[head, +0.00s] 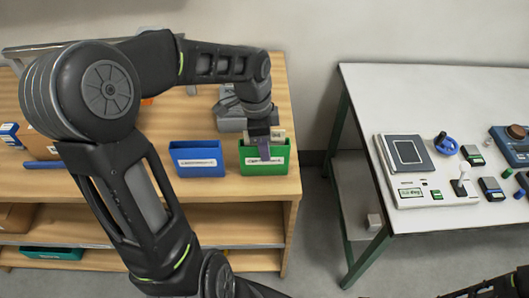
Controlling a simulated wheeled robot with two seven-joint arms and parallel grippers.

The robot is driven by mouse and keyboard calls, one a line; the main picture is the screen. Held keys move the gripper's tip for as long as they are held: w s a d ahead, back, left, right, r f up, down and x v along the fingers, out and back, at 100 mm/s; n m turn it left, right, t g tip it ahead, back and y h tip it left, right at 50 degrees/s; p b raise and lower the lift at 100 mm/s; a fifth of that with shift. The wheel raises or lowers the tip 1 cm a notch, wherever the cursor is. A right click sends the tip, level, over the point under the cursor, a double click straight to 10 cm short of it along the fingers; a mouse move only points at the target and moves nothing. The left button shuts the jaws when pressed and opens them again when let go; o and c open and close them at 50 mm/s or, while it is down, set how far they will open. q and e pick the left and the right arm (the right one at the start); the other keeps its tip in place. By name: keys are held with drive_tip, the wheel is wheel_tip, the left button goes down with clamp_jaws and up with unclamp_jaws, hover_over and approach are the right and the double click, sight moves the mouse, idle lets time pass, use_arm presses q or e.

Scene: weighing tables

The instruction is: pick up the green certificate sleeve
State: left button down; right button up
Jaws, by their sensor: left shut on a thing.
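The green certificate sleeve (282,160) is an open-topped green holder with a white label, at the right end of the wooden bench's front edge. My left gripper (264,148) reaches down onto it from above. One finger shows in front of its front wall, covering part of the label, and the gripper is shut on the sleeve. The other finger is hidden. The sleeve looks upright; I cannot tell whether its base touches the bench. My right gripper does not show.
A blue holder (196,158) stands just left of the green one. A grey device (229,113) sits behind. Left on the wooden bench (230,188) are boxes.

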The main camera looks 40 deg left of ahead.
use_arm(q)
wheel_tip(320, 180, up, 10)
drive_tip(key=shift+f+b, duration=0.1)
drive_tip(key=shift+b, duration=0.4)
